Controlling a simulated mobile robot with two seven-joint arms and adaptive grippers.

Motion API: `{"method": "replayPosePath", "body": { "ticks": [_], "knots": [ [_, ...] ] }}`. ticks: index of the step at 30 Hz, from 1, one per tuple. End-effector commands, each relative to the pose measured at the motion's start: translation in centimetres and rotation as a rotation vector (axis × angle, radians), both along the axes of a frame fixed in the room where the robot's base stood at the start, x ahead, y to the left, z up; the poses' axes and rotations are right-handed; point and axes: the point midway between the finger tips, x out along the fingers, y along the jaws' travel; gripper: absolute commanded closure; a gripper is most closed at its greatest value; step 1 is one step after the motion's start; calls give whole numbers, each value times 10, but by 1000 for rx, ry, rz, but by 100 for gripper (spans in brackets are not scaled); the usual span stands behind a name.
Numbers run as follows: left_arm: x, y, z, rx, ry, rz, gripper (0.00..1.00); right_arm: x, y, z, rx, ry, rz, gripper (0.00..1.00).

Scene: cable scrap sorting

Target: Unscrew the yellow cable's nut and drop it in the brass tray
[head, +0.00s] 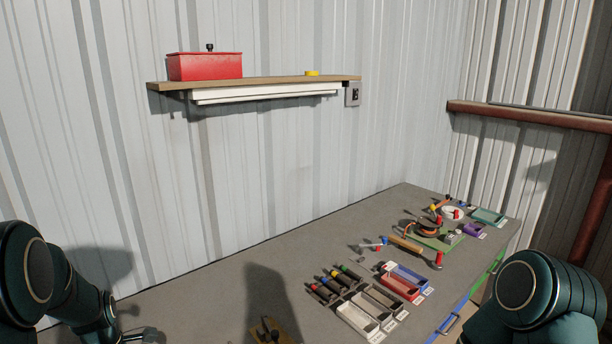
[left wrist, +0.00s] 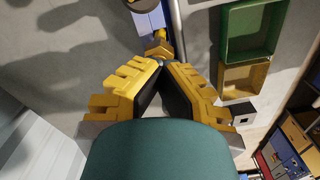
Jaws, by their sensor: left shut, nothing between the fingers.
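Several dark cable pieces with coloured bands (head: 333,284) lie in a row on the grey table in the head view. One has a yellowish band, but its nut is too small to make out. Pale and greyish open trays (head: 357,319) stand just right of them; I cannot tell which is the brass one. My left gripper (left wrist: 163,64) has yellow fingers with dark pads; it is shut, its tips together, and empty. A small yellow piece (left wrist: 158,48) shows just beyond the tips, beside a blue object. My right gripper is out of view.
Red and blue trays (head: 402,284), a green board (head: 436,237) with tools and a white bowl (head: 451,213) stand farther along the table. A shelf (head: 260,82) with a red box (head: 205,66) is on the wall. The table's left-middle part is clear.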

Motion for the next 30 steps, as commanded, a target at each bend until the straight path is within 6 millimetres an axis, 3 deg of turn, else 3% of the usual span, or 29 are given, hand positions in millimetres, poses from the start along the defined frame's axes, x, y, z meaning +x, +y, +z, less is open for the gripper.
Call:
{"method": "replayPosePath", "body": {
  "ticks": [19,30],
  "knots": [
    [0,0,31,0,0,0,100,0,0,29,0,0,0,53],
    [0,0,33,0,0,0,100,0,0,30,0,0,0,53]
  ]
}}
